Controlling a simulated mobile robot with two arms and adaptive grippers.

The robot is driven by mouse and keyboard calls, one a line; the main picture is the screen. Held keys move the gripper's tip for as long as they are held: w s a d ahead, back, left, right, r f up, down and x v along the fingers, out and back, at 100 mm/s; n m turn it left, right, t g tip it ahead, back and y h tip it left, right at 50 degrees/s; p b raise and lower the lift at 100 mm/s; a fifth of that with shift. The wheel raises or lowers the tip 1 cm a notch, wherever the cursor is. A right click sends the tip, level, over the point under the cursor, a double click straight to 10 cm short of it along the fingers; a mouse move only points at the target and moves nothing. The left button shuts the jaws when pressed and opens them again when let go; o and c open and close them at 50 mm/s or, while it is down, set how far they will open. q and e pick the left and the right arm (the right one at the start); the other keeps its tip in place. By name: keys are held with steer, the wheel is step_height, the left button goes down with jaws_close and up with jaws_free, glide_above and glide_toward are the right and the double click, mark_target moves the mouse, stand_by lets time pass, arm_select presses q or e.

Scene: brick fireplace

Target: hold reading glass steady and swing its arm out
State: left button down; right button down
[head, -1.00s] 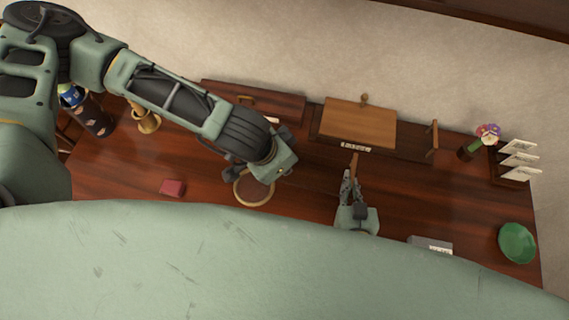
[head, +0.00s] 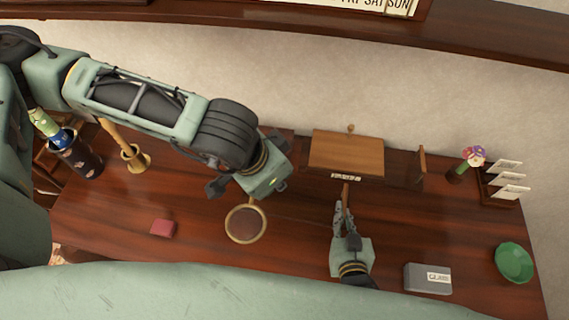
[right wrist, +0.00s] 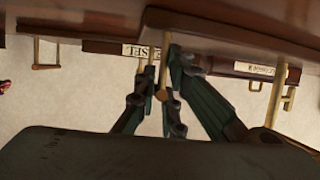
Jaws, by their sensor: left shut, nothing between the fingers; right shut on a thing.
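The reading glass (head: 246,224) is a round lens in a light brass rim, on the dark table in the head view. A short light stem rises from its rim toward my left gripper (head: 269,188). That gripper is just above and right of the rim, shut and empty; its fingertips are mostly hidden behind its body. My right gripper (head: 344,205) is to the right of the glass, shut on a thin brown rod (head: 346,190). In the right wrist view, its fingers (right wrist: 163,95) close around the rod (right wrist: 164,58). I cannot tell whether the rod joins the glass.
A wooden board (head: 346,152) stands behind the right gripper. A small red box (head: 163,228) lies left of the glass. A grey box (head: 428,279) and green bowl (head: 514,262) are at the right. A brass holder (head: 137,159) stands at the left.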

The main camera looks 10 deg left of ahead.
steer(key=c, duration=1.8)
jaws_free()
steer(key=shift+o, duration=0.2)
